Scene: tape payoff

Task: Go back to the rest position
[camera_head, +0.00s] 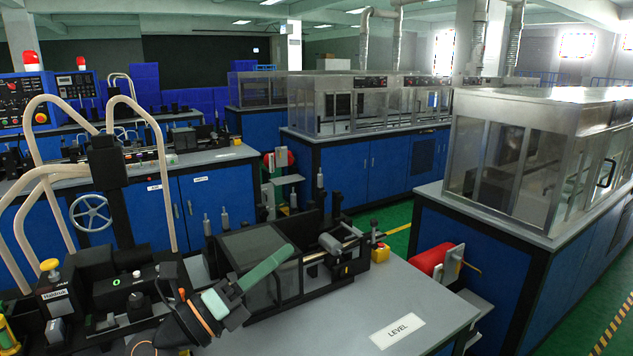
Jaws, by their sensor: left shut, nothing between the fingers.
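My left gripper (268,266) is at the lower middle of the head view, on a dark arm with orange bands that comes in from the lower left. Its grey-green fingers are shut and empty, pointing up and to the right. They overlap the dark machine with clear panels (290,283) on the near bench in the picture; I cannot tell whether they touch it. My right gripper is not in view.
The grey near bench (358,318) carries a LEVEL label (398,330) and is bare at its right. A yellow-and-black button box (379,251) sits at its back edge. A glazed enclosure (520,165) stands on the blue cabinet at right. Green floor (400,238) shows between benches.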

